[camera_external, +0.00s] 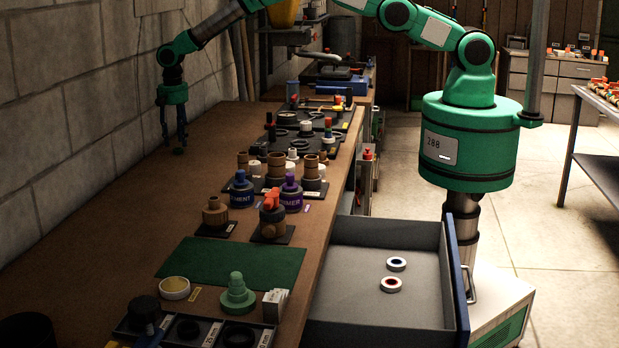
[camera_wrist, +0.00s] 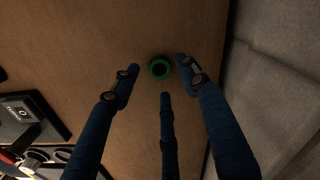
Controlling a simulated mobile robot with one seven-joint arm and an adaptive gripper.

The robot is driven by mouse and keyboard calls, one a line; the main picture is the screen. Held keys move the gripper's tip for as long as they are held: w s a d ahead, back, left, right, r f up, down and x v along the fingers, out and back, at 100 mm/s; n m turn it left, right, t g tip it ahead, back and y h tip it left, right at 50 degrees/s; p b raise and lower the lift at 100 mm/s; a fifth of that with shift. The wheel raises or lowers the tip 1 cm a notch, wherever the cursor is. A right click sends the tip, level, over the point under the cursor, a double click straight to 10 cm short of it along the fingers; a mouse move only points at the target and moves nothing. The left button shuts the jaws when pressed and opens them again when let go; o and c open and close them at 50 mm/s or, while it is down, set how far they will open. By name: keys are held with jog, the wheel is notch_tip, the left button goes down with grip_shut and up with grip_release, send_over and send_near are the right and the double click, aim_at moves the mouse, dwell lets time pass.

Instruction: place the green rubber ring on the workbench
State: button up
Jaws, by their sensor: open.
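The green rubber ring (camera_wrist: 160,68) lies on the bare brown top of the workbench (camera_external: 134,220), near the block wall. In the wrist view it sits between and just beyond my fingertips, with open space on both sides. In the external view only a small green patch of the ring (camera_external: 180,151) shows at the fingertips. My gripper (camera_external: 173,139) points down over that spot at the bench's left side. Its dark blue fingers are spread open in the wrist view (camera_wrist: 159,80), and nothing is held. Any small gap between fingertips and bench is hard to judge.
Fittings, cans and dark trays (camera_external: 305,130) fill the bench's right side. A green mat (camera_external: 232,262) lies nearer the front. An open drawer (camera_external: 350,318) holds two white rings. The block wall (camera_external: 80,90) runs close to my gripper's left. The bench's left strip is mostly clear.

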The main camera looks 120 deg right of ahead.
notch_tip(320, 180, up, 10)
jog(key=shift+f, duration=0.25)
dwell(0.5)
jog(key=shift+r, duration=0.1)
